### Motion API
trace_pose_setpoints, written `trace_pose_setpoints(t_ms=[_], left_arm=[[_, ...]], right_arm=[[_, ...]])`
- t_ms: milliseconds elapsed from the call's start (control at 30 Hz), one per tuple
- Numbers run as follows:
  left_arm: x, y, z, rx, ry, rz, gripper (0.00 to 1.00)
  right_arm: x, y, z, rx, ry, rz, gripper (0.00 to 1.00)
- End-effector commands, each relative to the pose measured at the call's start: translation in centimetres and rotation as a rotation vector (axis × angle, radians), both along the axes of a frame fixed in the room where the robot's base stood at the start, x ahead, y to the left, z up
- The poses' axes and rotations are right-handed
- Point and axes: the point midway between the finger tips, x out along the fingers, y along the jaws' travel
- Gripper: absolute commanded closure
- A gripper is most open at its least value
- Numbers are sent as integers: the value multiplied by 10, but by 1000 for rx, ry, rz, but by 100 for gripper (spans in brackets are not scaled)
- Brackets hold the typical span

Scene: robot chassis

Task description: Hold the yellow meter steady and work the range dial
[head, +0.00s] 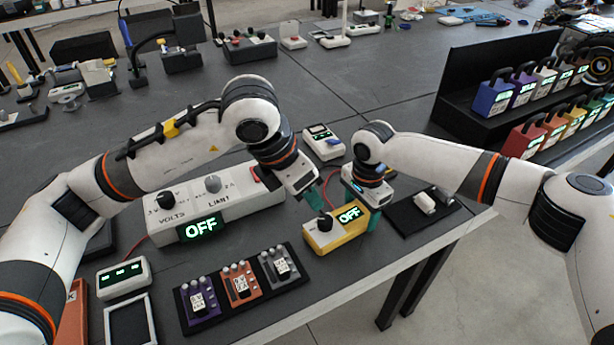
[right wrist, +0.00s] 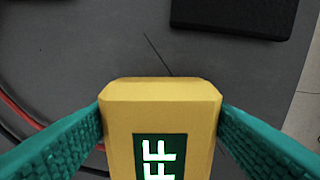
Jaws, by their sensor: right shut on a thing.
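The yellow meter (head: 338,238) lies near the front edge of the dark table. Its green display reads OFF, and a black dial (head: 325,222) sits on its left part. My right gripper (head: 357,214) is shut on the meter's right part. In the right wrist view its teal fingers press on both sides of the yellow body (right wrist: 160,95). My left gripper (head: 319,200) points down just above the dial. Its teal fingers overlap in the head view, so their gap and any contact with the dial are unclear.
A white supply box (head: 238,213) with VOLTS and LIMIT knobs and an OFF display stands left of the meter. A black tray (head: 284,287) with several small modules lies in front. A dark pad (head: 405,222) with a white piece lies to the right, near the table edge.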

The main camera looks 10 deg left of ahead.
Motion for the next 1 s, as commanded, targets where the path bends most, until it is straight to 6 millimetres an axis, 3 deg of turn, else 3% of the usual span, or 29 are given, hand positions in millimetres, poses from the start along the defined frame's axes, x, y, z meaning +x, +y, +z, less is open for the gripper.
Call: trace_pose_setpoints(t_ms=[33,200,567,1000], left_arm=[[0,0,0,0,0,0,50],[0,0,0,0,0,0,50],[0,0,0,0,0,0,50],[0,0,0,0,0,0,50]], right_arm=[[0,0,1,1,-1,0,33],[0,0,0,1,-1,0,9],[0,0,7,1,-2,0,9],[1,0,92,2,-2,0,9]])
